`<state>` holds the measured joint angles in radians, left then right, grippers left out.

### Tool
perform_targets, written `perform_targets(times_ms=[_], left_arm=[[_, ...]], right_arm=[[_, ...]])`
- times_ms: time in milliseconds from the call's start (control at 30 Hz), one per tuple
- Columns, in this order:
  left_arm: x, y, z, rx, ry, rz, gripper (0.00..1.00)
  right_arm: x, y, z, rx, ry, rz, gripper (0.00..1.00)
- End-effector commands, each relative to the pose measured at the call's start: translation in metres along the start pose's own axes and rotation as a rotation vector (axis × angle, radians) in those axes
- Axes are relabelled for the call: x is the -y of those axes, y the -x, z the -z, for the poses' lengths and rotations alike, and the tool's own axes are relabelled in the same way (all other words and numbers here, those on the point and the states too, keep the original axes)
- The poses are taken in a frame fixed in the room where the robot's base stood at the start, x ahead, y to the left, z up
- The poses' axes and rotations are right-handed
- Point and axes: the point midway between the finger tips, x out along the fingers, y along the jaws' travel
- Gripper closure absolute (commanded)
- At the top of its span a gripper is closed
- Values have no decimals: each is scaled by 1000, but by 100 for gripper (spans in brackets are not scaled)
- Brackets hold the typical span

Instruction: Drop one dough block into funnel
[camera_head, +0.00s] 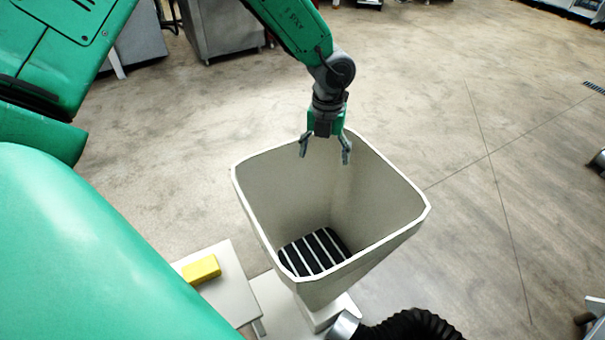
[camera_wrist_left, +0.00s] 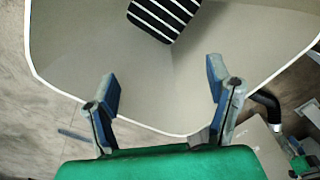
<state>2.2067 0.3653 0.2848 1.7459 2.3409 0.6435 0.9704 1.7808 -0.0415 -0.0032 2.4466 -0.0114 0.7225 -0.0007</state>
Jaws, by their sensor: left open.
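The funnel (camera_head: 390,185) is a wide, light-coloured hopper with a white rim, and dark bars with light stripes (camera_head: 313,250) show at its bottom. My left gripper (camera_head: 325,155) is open and empty, over the far part of the funnel's mouth. In the left wrist view the open fingers (camera_wrist_left: 165,95) show with the funnel's inner wall (camera_wrist_left: 100,45) beyond them. One yellow dough block (camera_head: 202,269) lies on a small white table, left of the funnel and apart from the gripper. No dough shows inside the funnel. My right gripper is out of view.
The small white table (camera_head: 228,291) stands close to the funnel's left side. A black ribbed hose (camera_head: 415,324) runs at the funnel's base. Grey metal cabinets (camera_head: 222,28) stand at the back left. The floor to the right is mostly clear.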

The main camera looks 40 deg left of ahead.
Motion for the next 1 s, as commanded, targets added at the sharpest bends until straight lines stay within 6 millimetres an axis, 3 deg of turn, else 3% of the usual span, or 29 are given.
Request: perform_targets(times_ms=[100,300,1000], left_arm=[[-4,23,-2,0,1,6,27],[-7,44,-4,-4,2,7,27],[-4,49,-2,-3,1,3,27]], right_arm=[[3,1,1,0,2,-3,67],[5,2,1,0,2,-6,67],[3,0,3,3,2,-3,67]])
